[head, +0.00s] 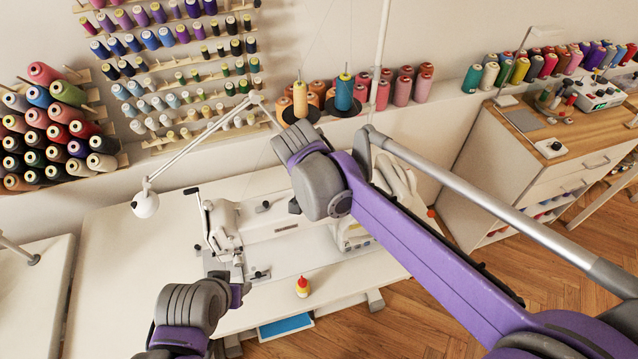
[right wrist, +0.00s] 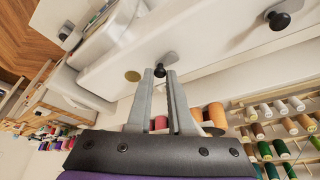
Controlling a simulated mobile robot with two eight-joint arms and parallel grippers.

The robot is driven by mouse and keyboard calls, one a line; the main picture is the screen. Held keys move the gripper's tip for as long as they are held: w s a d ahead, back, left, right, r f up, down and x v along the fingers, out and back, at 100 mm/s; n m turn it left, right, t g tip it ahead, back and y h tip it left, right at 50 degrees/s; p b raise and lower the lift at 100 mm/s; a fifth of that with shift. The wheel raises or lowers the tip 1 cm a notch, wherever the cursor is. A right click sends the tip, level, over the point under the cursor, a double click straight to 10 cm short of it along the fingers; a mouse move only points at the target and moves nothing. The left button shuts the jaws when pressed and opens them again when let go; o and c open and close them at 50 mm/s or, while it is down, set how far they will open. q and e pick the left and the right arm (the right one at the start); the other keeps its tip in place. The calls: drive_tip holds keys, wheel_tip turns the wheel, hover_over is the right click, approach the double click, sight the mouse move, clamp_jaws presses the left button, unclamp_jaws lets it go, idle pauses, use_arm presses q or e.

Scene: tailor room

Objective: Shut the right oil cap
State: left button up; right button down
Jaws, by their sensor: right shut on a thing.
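The white sewing machine (head: 285,222) stands on the table. In the right wrist view, my right gripper (right wrist: 161,73) has its two fingers closed around the black knob (right wrist: 160,70) of the right oil cap, whose small metal plate (right wrist: 170,57) lies against the machine's white body. A round brass-coloured spot (right wrist: 132,76) lies uncovered left of the fingers. Another metal cap with a black knob (right wrist: 279,20) is at upper right; it also shows in the head view (head: 262,206). In the head view, my right arm hides the right cap and the right gripper's fingers. My left gripper's fingers are not visible.
A white lamp (head: 146,203) on a jointed arm reaches over the table's left. Thread cones (head: 345,93) stand behind the machine, with spool racks (head: 190,70) on the wall. A small yellow bottle with a red top (head: 302,288) stands at the front. The table's left is clear.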

drive_tip(key=shift+m, duration=0.6)
drive_tip(key=c, duration=0.8)
unclamp_jaws()
drive_tip(key=shift+h, duration=0.3)
drive_tip(key=v, duration=1)
drive_tip(key=shift+r+p, duration=0.35)
drive_tip(key=shift+r, duration=0.05)
